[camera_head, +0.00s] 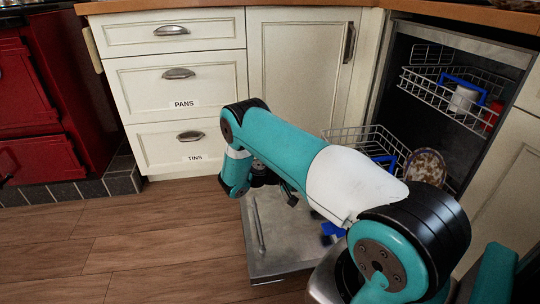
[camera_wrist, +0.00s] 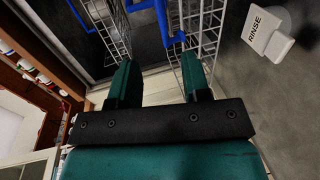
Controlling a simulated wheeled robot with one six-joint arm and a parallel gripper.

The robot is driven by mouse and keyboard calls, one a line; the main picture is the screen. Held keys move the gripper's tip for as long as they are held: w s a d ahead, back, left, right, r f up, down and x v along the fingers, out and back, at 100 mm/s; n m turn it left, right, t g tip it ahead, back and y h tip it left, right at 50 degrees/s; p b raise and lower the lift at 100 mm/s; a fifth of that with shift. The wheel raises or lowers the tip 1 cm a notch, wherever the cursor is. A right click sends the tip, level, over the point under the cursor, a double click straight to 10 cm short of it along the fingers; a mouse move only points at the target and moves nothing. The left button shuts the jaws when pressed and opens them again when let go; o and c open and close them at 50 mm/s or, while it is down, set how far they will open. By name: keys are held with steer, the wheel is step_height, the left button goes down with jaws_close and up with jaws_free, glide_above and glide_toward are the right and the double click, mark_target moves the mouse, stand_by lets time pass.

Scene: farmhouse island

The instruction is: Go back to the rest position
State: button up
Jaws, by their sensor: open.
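My arm reaches across the head view and bends down over the open dishwasher door (camera_head: 272,225). My gripper (camera_wrist: 157,68) is open and empty in the wrist view, with its two teal fingers apart. In the head view the gripper is mostly hidden by the arm. Beyond the fingers, the wrist view shows white wire racks (camera_wrist: 208,35) with blue handles (camera_wrist: 168,25). The fingers appear close to a rack; I cannot tell if they touch it.
The lower rack (camera_head: 365,140) holds a brown speckled plate (camera_head: 427,167). The upper rack (camera_head: 440,92) holds a white mug (camera_head: 463,98) and something red (camera_head: 492,115). Drawers (camera_head: 180,90) and a red stove (camera_head: 35,110) stand left. The wooden floor (camera_head: 120,240) there is clear.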

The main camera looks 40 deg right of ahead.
steer(key=shift+w, duration=0.1)
steer(key=w+a+r+n+t+y, duration=0.3)
steer(key=a+r+t+y, duration=0.15)
steer(key=a+r, duration=0.5)
steer(key=w+a+r+n+t+y, duration=0.4)
steer(key=a+r, duration=0.3)
steer(key=a, duration=0.6)
steer(key=s+a+r+n+y, duration=0.35)
steer(key=s+a+r, duration=0.25)
steer(key=s+a, duration=0.5)
steer(key=s+a+r+n+y, duration=0.3)
steer(key=s+a+r+y, duration=0.25)
steer(key=s+a, duration=0.5)
step_height(320, 180, up, 39)
steer(key=s+d+p, duration=0.1)
steer(key=s+p, duration=0.1)
steer(key=p, duration=3.6)
steer(key=shift+d+p, duration=0.3)
steer(key=shift+p, duration=0.1)
steer(key=shift+s+d, duration=0.1)
